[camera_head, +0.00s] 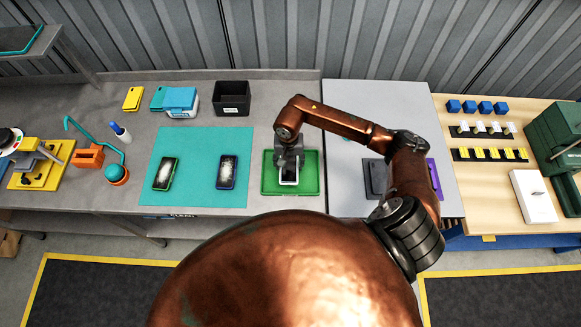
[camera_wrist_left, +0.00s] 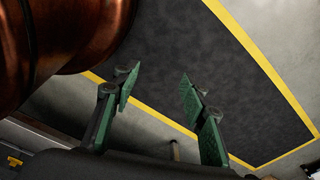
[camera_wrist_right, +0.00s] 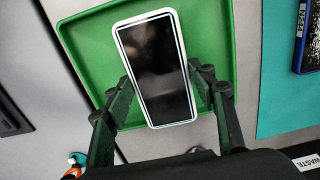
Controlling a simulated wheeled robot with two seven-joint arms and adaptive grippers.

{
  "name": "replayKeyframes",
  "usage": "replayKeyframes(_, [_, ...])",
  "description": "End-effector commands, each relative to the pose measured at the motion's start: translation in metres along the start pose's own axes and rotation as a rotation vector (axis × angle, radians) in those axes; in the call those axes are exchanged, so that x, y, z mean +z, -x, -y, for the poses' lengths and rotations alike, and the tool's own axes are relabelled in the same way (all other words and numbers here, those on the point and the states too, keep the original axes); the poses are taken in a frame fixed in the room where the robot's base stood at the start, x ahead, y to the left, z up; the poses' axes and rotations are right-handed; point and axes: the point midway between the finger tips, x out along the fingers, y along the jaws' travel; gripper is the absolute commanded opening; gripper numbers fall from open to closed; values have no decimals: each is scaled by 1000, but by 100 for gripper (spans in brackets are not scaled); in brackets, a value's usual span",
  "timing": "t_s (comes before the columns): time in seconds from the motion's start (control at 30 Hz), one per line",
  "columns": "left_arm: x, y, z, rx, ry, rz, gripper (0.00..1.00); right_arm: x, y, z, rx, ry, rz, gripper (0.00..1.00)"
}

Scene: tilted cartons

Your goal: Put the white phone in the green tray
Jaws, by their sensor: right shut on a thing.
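The white phone (camera_wrist_right: 155,70) has a dark screen and a white rim. In the right wrist view it lies between the fingers of my right gripper (camera_wrist_right: 170,95), which is shut on its sides. The green tray (camera_wrist_right: 85,40) is directly behind the phone in that view. In the head view my right gripper (camera_head: 289,167) is over the green tray (camera_head: 268,186), and the white phone (camera_head: 289,178) shows below it. Whether the phone touches the tray floor I cannot tell. My left gripper (camera_wrist_left: 155,95) is open and empty above the floor.
A teal mat (camera_head: 200,145) with two dark-screened phones, one green-edged (camera_head: 165,173) and one blue-edged (camera_head: 228,171), lies left of the tray. A black bin (camera_head: 231,98) stands behind. A grey panel (camera_head: 350,110) and a dark grey item (camera_head: 375,177) are to the right.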

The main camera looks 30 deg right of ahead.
Motion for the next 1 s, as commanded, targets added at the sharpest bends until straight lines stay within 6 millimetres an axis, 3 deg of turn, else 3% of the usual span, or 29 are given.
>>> replayKeyframes(0.07, [1,4,0,0,0,1,40,-1,-8,-8,4,-4,4,17])
replayKeyframes(0.3, [4,18,0,1,1,7,40,-2,-35,-6,0,-2,2,17])
replayKeyframes(0.7, [12,12,-1,2,2,18,40,-2,-42,-6,1,0,-1,17])
replayKeyframes(0.73, [12,12,-1,2,2,18,40,-2,-42,-7,2,0,0,52])
replayKeyframes(1.0, [9,13,-2,2,2,13,40,-2,-41,-7,2,0,0,69])
